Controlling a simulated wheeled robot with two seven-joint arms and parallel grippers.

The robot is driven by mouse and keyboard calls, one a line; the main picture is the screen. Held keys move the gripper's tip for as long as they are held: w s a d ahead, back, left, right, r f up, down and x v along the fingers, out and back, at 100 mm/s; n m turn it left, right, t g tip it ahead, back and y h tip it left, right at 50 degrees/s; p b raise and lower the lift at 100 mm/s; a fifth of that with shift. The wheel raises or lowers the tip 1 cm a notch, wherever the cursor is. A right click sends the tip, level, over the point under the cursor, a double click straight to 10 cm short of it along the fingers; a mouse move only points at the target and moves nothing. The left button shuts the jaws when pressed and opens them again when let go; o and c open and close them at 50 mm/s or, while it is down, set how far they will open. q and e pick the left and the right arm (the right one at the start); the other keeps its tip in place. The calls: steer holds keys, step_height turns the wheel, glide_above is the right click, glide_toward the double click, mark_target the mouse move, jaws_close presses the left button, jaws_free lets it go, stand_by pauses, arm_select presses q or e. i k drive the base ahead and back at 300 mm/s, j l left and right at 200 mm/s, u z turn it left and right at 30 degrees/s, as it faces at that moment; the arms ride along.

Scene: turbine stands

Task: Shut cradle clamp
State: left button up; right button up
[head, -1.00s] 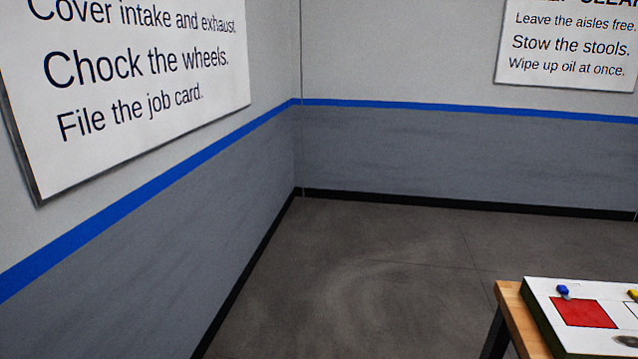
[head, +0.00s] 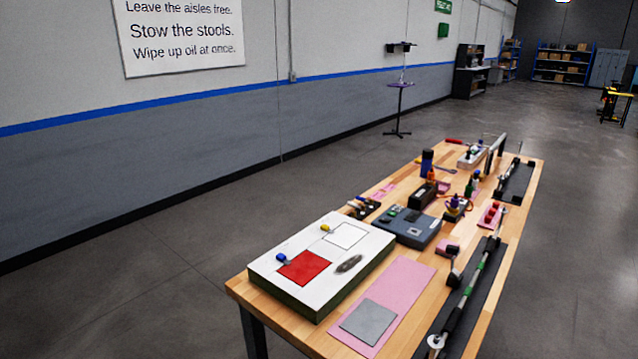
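I cannot make out a cradle or a clamp in the head view. Neither of my grippers is in view. A wooden workbench (head: 413,266) runs from the lower middle toward the right, crowded with small tools and parts too small to tell apart well.
A white board (head: 353,289) with a red square lies on the bench's near end, beside a pink mat (head: 407,276). A dark tray (head: 487,311) holds a long tool. A small round-topped stand (head: 398,108) stands by the wall. The floor (head: 150,277) left of the bench is clear.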

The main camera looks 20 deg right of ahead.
mark_target(453, 250)
steer(key=i+j+z, duration=0.2)
steer(key=z, duration=0.3)
steer(key=i+j+z, duration=0.15)
steer(key=z, duration=0.3)
steer(key=i+j+z, duration=0.1)
steer(key=j+z, duration=0.6)
steer(key=z, duration=0.25)
